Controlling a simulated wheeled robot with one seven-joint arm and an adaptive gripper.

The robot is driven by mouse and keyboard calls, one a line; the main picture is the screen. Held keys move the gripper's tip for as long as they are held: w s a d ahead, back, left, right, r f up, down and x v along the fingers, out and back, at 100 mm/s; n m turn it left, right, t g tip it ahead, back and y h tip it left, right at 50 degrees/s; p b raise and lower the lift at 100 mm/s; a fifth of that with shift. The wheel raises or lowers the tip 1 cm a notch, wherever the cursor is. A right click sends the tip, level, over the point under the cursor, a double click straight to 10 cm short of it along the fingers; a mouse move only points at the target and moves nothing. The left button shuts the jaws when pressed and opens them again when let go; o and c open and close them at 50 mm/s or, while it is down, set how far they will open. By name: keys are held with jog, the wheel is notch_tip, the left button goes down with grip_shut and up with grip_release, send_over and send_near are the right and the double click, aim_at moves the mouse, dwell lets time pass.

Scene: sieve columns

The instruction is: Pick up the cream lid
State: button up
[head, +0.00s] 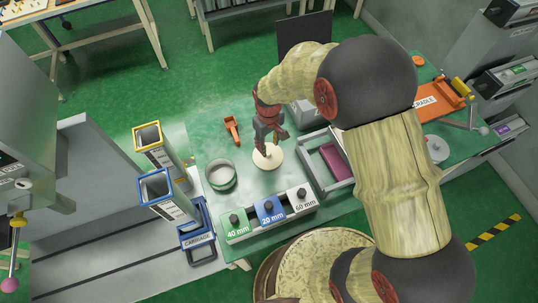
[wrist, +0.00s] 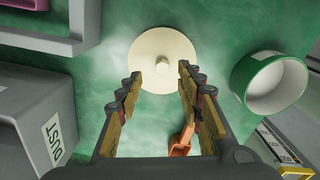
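The cream lid (head: 268,158) is a flat round disc lying on the green table. In the wrist view the cream lid (wrist: 163,42) shows a small knob at its middle. My gripper (head: 268,146) points down over the lid in the head view and covers part of it. In the wrist view my gripper (wrist: 160,82) has its two fingers apart with nothing between them. The knob lies just beyond the fingertips, roughly centred in the gap. I cannot tell the exact height of the fingertips above the lid.
A round green-and-white container (head: 221,175) stands left of the lid. An orange tool (head: 232,129) lies behind it. A grey tray (head: 314,166) with a purple block is at the right. Yellow and blue columns (head: 158,186) stand at the left.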

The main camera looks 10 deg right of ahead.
aim_at(268, 154)
jog(key=f, duration=0.1)
jog(key=f+b, duration=0.1)
jog(key=f, duration=0.2)
jog(key=shift+s+f, duration=0.25)
jog(key=shift+s, duration=0.05)
jog(key=shift+w+a+f, duration=0.1)
jog(key=shift+f, duration=0.1)
jog(key=shift+c, duration=0.3)
jog(key=c, duration=0.8)
jog(key=shift+c, duration=0.3)
